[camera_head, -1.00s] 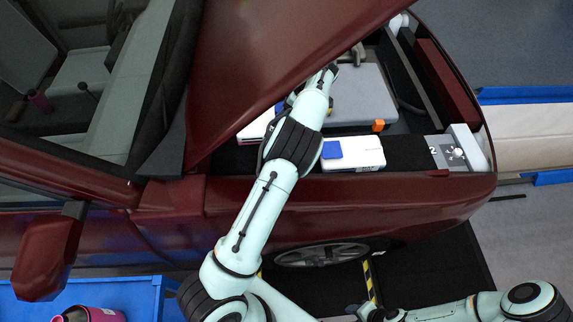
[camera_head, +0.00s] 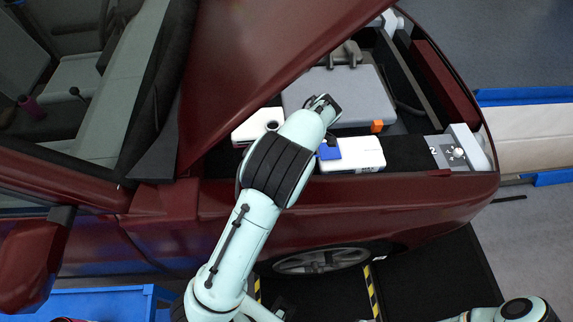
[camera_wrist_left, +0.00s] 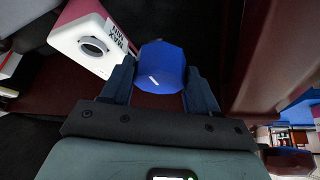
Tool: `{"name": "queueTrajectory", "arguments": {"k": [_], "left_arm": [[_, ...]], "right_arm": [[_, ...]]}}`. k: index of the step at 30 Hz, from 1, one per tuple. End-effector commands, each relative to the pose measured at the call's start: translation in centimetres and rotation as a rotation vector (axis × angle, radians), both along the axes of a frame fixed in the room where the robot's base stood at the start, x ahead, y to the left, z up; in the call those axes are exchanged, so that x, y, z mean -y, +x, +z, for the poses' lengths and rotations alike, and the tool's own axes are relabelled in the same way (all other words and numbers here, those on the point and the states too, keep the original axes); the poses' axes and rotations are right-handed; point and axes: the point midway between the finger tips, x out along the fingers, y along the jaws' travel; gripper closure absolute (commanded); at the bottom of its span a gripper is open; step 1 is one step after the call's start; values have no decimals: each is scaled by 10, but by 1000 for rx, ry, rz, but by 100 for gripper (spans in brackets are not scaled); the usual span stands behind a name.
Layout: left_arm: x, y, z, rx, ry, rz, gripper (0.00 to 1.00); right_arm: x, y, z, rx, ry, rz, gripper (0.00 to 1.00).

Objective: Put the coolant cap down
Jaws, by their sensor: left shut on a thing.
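The blue coolant cap (camera_wrist_left: 162,62) is between the two dark fingers of my left gripper (camera_wrist_left: 160,72) in the left wrist view. The gripper is shut on it. The white and pink coolant tank (camera_wrist_left: 88,40) with its round dark opening and MAX/MIN label lies to the cap's upper left there, apart from it. My right gripper is out of the frame.
A grey cover (camera_head: 350,90) lies behind. The raised dark red hood (camera_head: 260,60) overhangs on the left. The fender edge (camera_head: 400,195) runs in front.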

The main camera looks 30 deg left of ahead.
Motion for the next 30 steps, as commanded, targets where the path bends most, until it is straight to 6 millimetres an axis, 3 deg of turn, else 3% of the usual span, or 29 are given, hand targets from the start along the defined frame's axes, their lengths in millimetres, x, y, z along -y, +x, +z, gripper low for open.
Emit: {"name": "queueTrajectory", "arguments": {"k": [3, 7, 14, 21, 30], "left_arm": [[0, -1, -33, -6, 1, 0, 82], [0, 0, -54, -2, 1, 0, 82], [0, 0, -71, 0, 0, 0, 82], [0, 0, -105, -2, 1, 0, 82], [0, 1, -108, 1, -1, 0, 82]], "right_arm": [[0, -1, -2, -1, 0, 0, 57], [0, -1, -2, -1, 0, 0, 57], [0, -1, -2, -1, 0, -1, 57], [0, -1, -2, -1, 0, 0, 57], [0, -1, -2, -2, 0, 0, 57]]}}
